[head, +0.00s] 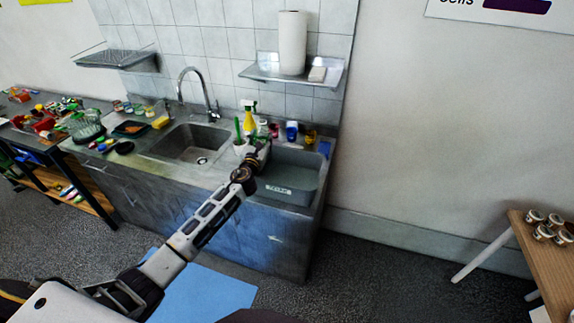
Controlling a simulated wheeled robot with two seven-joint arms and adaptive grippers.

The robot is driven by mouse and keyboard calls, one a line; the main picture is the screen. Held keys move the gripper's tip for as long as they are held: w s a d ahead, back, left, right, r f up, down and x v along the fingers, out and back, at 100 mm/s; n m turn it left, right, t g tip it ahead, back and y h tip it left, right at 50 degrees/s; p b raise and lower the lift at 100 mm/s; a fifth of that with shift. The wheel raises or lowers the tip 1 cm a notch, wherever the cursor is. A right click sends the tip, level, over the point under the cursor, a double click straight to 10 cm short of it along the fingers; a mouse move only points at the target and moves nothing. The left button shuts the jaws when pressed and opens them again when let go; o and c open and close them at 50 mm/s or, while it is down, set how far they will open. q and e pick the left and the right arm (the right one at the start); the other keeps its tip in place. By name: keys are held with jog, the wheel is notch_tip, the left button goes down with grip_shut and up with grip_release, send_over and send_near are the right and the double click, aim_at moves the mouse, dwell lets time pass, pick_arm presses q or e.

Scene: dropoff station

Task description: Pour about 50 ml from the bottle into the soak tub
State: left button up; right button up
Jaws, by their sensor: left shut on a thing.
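The grey soak tub (300,196) with a white label on its front sits at the right end of the sink counter. My left gripper (256,158) is at the tub's left edge, between the tub and the sink basin. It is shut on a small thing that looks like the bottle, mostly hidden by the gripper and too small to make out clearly. I cannot tell whether it is tilted or whether anything flows. My right gripper is not in view.
A yellow spray bottle (249,118), a blue container (292,131) and other small items stand behind the tub. The sink basin (190,146) and tap (205,92) are to the left. A wall shelf (290,77) with a paper roll hangs above.

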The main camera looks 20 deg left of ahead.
pick_arm(q)
jog(key=shift+d+f+n, duration=0.1)
jog(key=shift+d+n, duration=0.1)
jog(key=shift+n, duration=0.5)
dwell(0.4)
